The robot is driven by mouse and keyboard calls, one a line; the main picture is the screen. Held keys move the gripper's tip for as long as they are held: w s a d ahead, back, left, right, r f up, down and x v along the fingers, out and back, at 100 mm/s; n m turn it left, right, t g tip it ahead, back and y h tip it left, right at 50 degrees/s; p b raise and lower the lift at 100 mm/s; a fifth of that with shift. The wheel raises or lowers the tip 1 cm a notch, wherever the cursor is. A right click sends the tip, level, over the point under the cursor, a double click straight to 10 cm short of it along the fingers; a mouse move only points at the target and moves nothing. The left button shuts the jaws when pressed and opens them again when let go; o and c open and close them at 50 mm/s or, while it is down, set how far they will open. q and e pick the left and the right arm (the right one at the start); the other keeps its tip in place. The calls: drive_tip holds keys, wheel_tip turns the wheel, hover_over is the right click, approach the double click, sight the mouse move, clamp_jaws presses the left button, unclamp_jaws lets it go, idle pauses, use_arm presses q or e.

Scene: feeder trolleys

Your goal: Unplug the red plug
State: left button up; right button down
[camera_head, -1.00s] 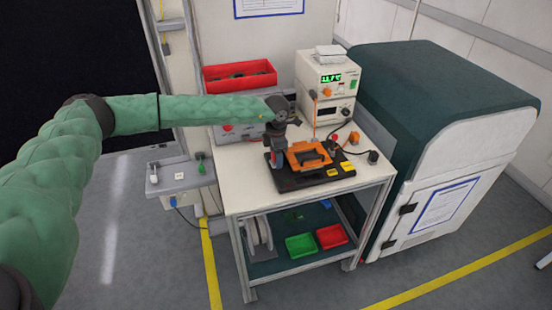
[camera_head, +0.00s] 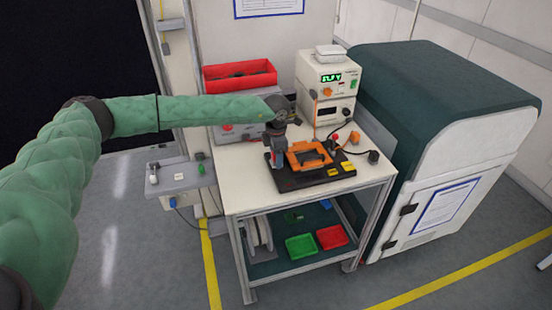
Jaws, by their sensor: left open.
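A small red piece (camera_head: 335,137), which may be the red plug, stands on the trolley top (camera_head: 238,165) behind the black base plate (camera_head: 287,185). It is too small to tell what it sits in. My left gripper (camera_head: 277,165) points down at the left end of the black plate, beside the orange frame (camera_head: 292,161). It is open, but its fingertips are small and dark against the plate, and I cannot tell whether anything is between them. It is apart from the red piece, to its left. My right gripper is not in view.
An instrument with a green display (camera_head: 328,88) stands at the back, with cables running down. An orange block (camera_head: 354,138) and a black knob-like piece (camera_head: 373,157) lie right of the plate. A red bin (camera_head: 240,84) is behind my arm. The front left of the top is clear.

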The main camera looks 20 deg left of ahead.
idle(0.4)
use_arm(q)
clamp_jaws()
drive_tip(key=shift+r, duration=0.2)
drive_tip(key=shift+r+p, duration=0.5)
drive_tip(key=shift+r, duration=2.3)
